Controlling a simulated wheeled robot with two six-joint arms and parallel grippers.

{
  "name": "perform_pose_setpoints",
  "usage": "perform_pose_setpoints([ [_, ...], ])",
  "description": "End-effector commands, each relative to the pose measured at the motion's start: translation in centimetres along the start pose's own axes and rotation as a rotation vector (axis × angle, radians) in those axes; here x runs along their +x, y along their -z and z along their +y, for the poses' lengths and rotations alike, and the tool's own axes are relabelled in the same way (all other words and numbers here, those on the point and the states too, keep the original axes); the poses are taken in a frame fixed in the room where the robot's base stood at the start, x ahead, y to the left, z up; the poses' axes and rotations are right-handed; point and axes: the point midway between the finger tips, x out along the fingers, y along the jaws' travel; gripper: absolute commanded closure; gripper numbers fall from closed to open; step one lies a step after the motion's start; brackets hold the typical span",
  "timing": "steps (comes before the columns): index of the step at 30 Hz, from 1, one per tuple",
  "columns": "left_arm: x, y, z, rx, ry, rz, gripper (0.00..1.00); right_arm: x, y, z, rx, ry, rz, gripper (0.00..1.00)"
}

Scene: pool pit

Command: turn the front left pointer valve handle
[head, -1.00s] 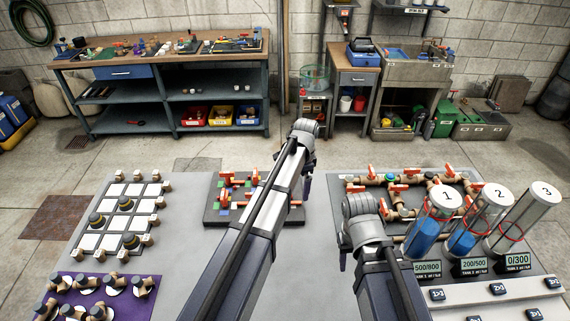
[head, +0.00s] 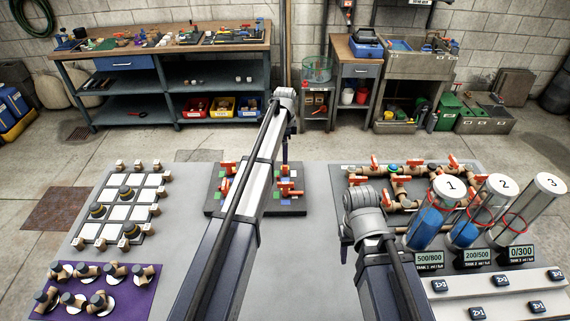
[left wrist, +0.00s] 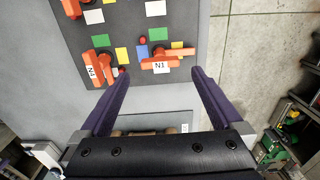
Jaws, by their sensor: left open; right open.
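The dark valve board (head: 212,203) with coloured tiles and red-orange handles lies on the grey table in the middle. Its front left handle (head: 225,187) shows just left of my left arm; an orange handle at the top left of the left wrist view (left wrist: 72,8) appears to be the same one. My left gripper (left wrist: 160,76) is open and empty, its purple fingers above the board's right side. A handle marked N1 (left wrist: 162,63) shows beyond and between the tips, another (left wrist: 97,69) to the left. My right gripper (head: 343,253), mostly hidden, is open left of the tanks.
A pipe board with red valves (head: 408,170) and several clear tanks (head: 428,225) stand to the right. A white-tiled board (head: 120,210) and a purple mat (head: 125,300) with fittings lie to the left. The table between mat and valve board is clear.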

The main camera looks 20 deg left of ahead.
Motion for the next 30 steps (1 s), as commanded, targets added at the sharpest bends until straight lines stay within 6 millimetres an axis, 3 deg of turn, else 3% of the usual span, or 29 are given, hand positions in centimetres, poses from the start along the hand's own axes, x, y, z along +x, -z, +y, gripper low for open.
perform_pose_setpoints([
  [1, 1.4, 0.0, 0.0, 0.000, 0.000, 0.000, 0.00, 1.3, 0.1, -0.1, 0.000, 0.000, 0.000, 0.50],
  [9, 4.5, 0.0, 0.0, 0.000, 0.001, 0.000, 0.00, 4.5, 0.3, -0.4, 0.001, 0.000, 0.000, 0.50],
  [21, 5.0, 0.0, 0.0, 0.000, 0.001, 0.001, 0.00, 4.9, 0.3, -0.5, 0.001, 0.000, 0.000, 0.50],
  [30, 5.0, 0.0, 0.0, 0.000, 0.001, 0.000, 0.33, 4.9, 0.3, -0.5, 0.001, 0.000, 0.000, 0.50],
])
